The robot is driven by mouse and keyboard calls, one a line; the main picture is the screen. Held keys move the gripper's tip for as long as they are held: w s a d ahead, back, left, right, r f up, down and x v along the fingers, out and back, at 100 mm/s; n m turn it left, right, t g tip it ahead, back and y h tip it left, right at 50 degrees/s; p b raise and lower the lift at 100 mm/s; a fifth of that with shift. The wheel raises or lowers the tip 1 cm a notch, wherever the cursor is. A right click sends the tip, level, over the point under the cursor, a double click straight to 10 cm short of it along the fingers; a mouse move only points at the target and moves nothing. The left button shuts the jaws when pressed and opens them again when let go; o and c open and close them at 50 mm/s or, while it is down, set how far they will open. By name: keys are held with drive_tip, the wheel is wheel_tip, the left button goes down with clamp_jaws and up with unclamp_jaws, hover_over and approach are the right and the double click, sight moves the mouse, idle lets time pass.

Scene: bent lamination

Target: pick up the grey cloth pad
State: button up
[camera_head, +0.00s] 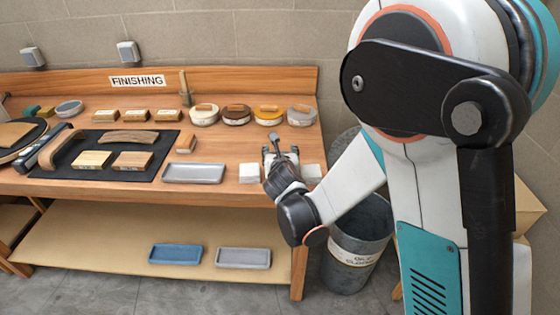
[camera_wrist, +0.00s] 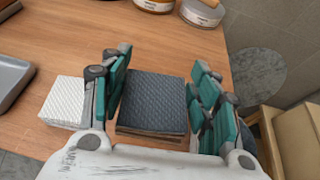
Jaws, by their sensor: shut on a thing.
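The grey cloth pad (camera_wrist: 153,101) is a dark grey, textured square between the two green-padded fingers of my gripper (camera_wrist: 160,68) in the wrist view. My gripper is shut on it, with a finger on its left and right sides. In the head view my gripper (camera_head: 281,150) is at the right front part of the bench top, and I cannot make out the pad clearly there. The wrist view does not show clearly whether the pad is clear of the surface below.
A white pad (camera_wrist: 65,101) lies just left of my gripper. A grey tray (camera_head: 193,173) is farther left on the wooden bench (camera_head: 225,150). Several round tins, including a grey-lidded one (camera_head: 299,115), stand behind. A metal bin (camera_head: 361,235) stands right of the bench.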

wheel_tip(320, 180, up, 15)
drive_tip(key=p, duration=0.4)
drive_tip(key=shift+f, duration=0.2)
drive_tip(key=shift+d, duration=0.1)
idle(0.4)
